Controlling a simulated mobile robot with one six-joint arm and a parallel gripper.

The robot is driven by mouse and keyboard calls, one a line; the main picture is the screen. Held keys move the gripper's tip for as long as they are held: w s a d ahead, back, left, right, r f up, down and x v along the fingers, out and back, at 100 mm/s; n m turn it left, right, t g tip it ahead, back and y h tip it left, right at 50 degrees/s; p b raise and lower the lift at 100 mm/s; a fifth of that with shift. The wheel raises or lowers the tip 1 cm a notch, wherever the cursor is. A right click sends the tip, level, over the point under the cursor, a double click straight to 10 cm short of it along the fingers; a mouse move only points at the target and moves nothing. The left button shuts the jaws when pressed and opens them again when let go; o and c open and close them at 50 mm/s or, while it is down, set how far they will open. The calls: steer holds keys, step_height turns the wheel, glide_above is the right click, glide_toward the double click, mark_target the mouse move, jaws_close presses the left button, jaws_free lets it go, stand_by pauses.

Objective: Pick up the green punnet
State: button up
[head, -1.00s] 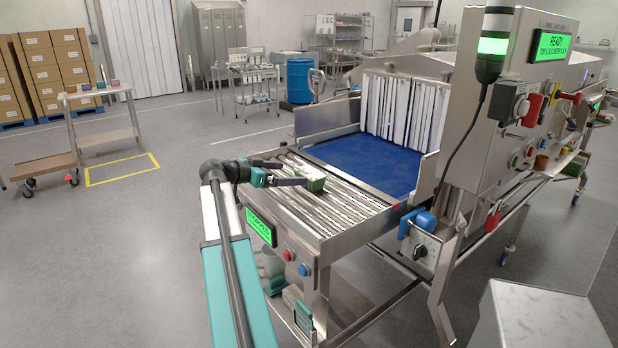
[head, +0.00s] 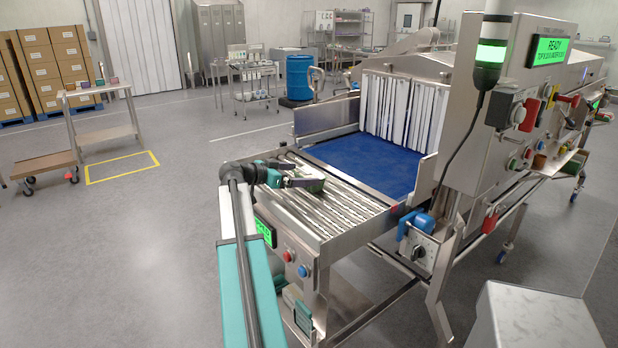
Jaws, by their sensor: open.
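The green punnet (head: 314,184) sits on the steel roller conveyor (head: 335,210), in front of the blue belt. Its top looks pale and its side dark green. My gripper (head: 298,181) is open, with its dark fingers pointing right at the punnet. The fingers reach the punnet's left end and overlap it in the picture. I cannot tell whether they touch it or lie on both sides of it. Part of the punnet is hidden behind the fingers.
The blue belt (head: 370,163) leads to white strip curtains (head: 400,108) at the tunnel mouth. Metal side walls flank the belt. The control cabinet (head: 520,120) stands at the right. A steel box top (head: 535,320) is at the lower right. Open floor lies to the left.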

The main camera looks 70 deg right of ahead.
mark_target(303, 175)
steer(key=shift+x, duration=0.85)
steer(key=c, duration=0.8)
steer(key=shift+c, duration=0.2)
steer(key=shift+r, duration=0.1)
steer(key=shift+r+b, duration=0.6)
steer(key=shift+r, duration=0.9)
steer(key=s+a+r+b, duration=0.1)
steer(key=s+a, duration=0.1)
steer(key=a, duration=0.5)
steer(key=s+a+b, duration=0.2)
steer(key=s+a, duration=0.1)
steer(key=a, duration=0.5)
steer(key=shift+r+b, duration=0.3)
steer(key=shift+r, duration=0.1)
